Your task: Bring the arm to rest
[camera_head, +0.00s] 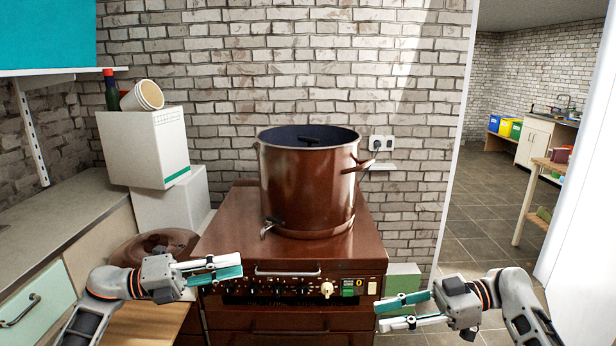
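My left gripper (241,265) reaches in from the lower left, in front of the stove's left front. Its two fingers, with teal pads, point right; they look parted, with nothing between them. My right gripper (379,313) reaches in from the lower right, just right of the stove's front. Its fingers point left, with a clear gap and nothing between them. Both grippers are raised at about the height of the stove's control panel in the picture. Neither one holds anything.
A brown stove (230,243) bears a large brown pot (300,190) with a dark lid and a tap. White boxes (145,150), a round brown object (150,247) and a counter (60,212) stand left. A doorway opens onto tiled floor (480,225) at right.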

